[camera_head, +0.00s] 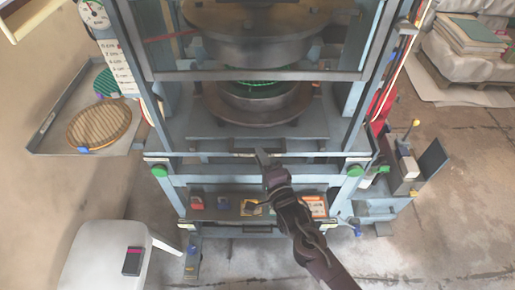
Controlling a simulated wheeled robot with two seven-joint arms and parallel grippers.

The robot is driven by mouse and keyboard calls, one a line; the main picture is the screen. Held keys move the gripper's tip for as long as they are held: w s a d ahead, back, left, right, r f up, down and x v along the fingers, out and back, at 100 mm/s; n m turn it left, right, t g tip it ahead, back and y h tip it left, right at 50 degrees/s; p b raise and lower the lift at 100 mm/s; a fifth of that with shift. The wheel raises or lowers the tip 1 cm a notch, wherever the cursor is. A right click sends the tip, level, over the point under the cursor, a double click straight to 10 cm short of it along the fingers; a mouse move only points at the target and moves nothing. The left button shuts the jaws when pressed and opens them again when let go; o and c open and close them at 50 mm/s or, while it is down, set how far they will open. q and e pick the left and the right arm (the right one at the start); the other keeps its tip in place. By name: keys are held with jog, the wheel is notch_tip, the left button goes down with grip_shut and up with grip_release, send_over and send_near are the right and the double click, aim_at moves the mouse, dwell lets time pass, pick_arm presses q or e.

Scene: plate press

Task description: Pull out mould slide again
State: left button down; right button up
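The mould slide (205,131) is a flat grey plate low in the blue press frame. It carries round brown mould parts (262,108) with a green ring (262,88) between them, under the big upper press plate (255,45). My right gripper (262,156) reaches up from the bottom right to the middle of the slide's front edge. Its narrow tips are at or very near this edge; the tips are too small to tell open from shut, and contact is unclear. My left gripper is not in view.
A blue front crossbar (215,170) with green knobs (159,171) runs below the slide. A grey side tray (60,130) with a tan round plate (99,124) is at left. A white seat (100,255) stands at lower left. Sacks with books (470,35) lie at upper right.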

jog(key=shift+x, duration=1.55)
jog(key=shift+c, duration=0.4)
grip_shut()
